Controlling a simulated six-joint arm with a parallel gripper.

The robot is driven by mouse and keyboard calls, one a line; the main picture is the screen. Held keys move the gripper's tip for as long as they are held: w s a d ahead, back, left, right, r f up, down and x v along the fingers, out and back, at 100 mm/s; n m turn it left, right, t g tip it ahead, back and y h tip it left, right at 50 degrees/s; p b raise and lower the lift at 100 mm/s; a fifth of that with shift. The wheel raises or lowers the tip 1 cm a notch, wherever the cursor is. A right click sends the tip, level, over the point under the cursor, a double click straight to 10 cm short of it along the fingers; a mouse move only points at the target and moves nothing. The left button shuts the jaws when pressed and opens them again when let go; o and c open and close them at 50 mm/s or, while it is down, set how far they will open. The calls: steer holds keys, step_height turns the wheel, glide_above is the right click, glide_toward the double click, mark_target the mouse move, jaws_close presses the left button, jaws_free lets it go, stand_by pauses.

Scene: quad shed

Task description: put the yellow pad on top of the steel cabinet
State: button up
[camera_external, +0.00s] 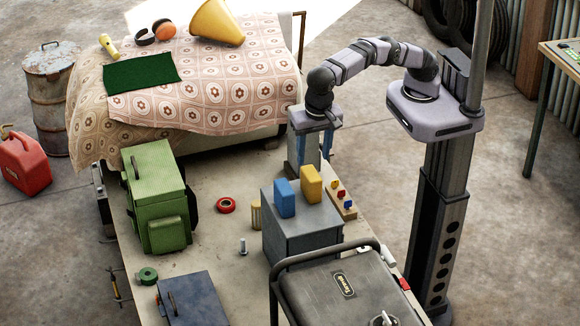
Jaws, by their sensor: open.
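The yellow pad (312,184) stands upright on top of the grey steel cabinet (296,243), near its back edge. A blue pad (285,199) stands beside it on the left, also on the cabinet top. My gripper (311,160) points down just above and behind the yellow pad in the picture. Its jaws are open, and no object shows between them. The yellow pad is apart from the jaws as far as this view shows; the exact depth gap is hard to tell.
A green canister-like case (157,200), red tape roll (226,205), green tape roll (147,276) and dark blue box (192,299) stand left on the bench. A small rack with coloured pieces (342,201) is right of the cabinet. A dark case (345,292) with a rail blocks the front.

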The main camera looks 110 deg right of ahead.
steer(key=shift+d+n, duration=0.3)
steer(key=shift+d, duration=0.2)
steer(key=s+d+f+n+y, duration=0.1)
steer(key=s+d+n, duration=0.25)
steer(key=d, duration=0.35)
steer(key=s+d+f+n, duration=0.2)
steer(key=s+d+n, duration=0.1)
steer(key=d+n, duration=0.3)
steer(key=s+d+f+n, duration=0.4)
steer(key=s+d, duration=0.1)
steer(key=s, duration=0.4)
steer(key=s+d+f+n, duration=0.4)
steer(key=s+d, duration=0.2)
steer(key=s, duration=0.4)
steer(key=shift+y, duration=0.4)
steer(key=shift+d, duration=0.1)
step_height(320, 180, down, 7)
steer(key=b, duration=0.7)
